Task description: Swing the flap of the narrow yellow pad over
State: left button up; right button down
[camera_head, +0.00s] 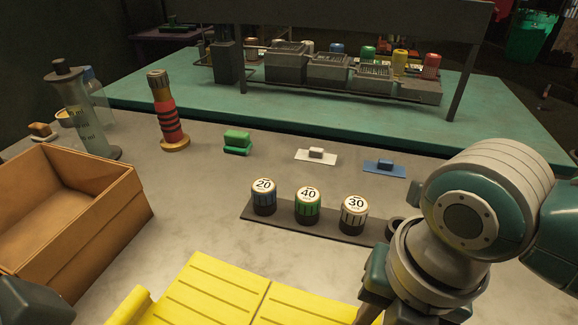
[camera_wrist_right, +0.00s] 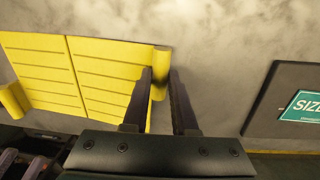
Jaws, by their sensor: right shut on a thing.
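The yellow pad (camera_head: 215,295) lies flat on the grey worktop at the bottom of the head view. A crease divides it into two ribbed panels, and a raised roll (camera_head: 131,305) runs along its left edge. In the right wrist view the pad (camera_wrist_right: 60,70) shows both panels, with another roll (camera_wrist_right: 161,62) at its right edge. My right gripper (camera_wrist_right: 161,75) is shut on that right-hand roll, a finger on each side. In the head view my right wrist hides that end. Dark parts at the lower left of both views seem to be my left arm; its jaws are unclear.
An open cardboard box (camera_head: 110,215) stands left of the pad. A dark strip (camera_head: 325,228) with several numbered jars lies behind it. Behind stand a red-banded cylinder (camera_head: 169,115), a green block (camera_head: 237,141) and small white and blue pieces. A dark panel (camera_wrist_right: 290,105) lies right in the wrist view.

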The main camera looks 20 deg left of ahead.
jog(key=shift+r, duration=0.2)
jog(key=shift+a+r+h, duration=0.25)
jog(key=shift+r+h, duration=0.2)
jog(key=shift+h, duration=0.05)
jog(key=shift+a+r+h+p, duration=0.15)
jog(key=shift+r+h+p, duration=0.2)
jog(key=shift+r+h, duration=0.15)
jog(key=shift+a+r+h+b, duration=0.3)
jog(key=shift+a+r+h, duration=0.15)
jog(key=shift+r+h, duration=0.05)
jog(key=shift+a+r, duration=0.1)
jog(key=shift+r, duration=0.2)
